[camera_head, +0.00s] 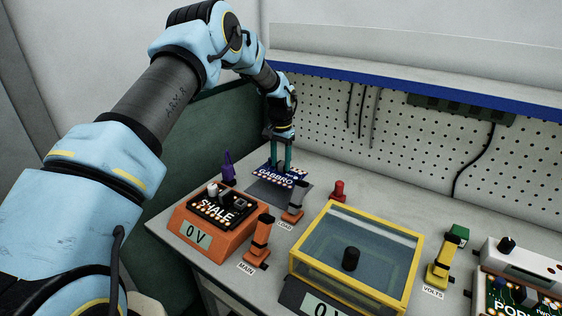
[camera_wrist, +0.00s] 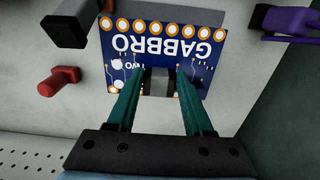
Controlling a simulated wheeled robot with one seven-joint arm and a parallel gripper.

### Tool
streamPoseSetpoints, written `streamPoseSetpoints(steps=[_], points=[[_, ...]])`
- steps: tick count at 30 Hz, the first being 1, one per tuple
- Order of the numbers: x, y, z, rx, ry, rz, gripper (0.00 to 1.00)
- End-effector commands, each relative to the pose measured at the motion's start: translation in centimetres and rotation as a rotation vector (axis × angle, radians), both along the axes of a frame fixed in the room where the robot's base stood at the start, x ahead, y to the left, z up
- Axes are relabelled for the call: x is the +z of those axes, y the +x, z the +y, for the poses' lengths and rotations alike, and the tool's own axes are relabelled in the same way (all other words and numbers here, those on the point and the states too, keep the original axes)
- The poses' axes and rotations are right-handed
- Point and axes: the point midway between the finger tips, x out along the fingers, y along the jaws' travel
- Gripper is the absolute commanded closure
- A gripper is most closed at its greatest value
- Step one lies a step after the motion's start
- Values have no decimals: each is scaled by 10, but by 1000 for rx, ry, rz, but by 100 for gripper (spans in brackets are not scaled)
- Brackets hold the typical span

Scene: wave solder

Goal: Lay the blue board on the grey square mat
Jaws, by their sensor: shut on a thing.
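The blue board (camera_head: 270,174), lettered GABBRO, is at the back of the bench. My gripper (camera_head: 281,166) comes down on it from above, its green fingers shut on the board's grey block. In the wrist view the board (camera_wrist: 195,50) lies across the space beyond the fingertips (camera_wrist: 159,78), lettering upside down, with gold-ringed holes along its far edge. The grey square mat (camera_head: 270,197) lies flat on the bench; the board covers its back part in the head view. Whether the board touches the mat or hangs just above it, I cannot tell.
The orange SHALE unit (camera_head: 190,229) and a purple clip (camera_head: 228,166) stand left of the mat. The LOAD lever (camera_head: 296,201) and a red knob (camera_head: 338,191) stand at its right. The yellow-framed tank (camera_head: 410,247) is farther right. A pegboard (camera_head: 420,140) rises behind.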

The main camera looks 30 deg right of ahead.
Motion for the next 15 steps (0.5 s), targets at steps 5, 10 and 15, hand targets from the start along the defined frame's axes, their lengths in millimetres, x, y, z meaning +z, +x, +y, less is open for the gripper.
streamPoseSetpoints(steps=[5, 10, 15], points=[[0, 0, 1, 1, 0, -1, 100], [-7, 0, 1, 1, 0, -1, 100], [-22, 0, 1, 1, 0, -1, 100]])
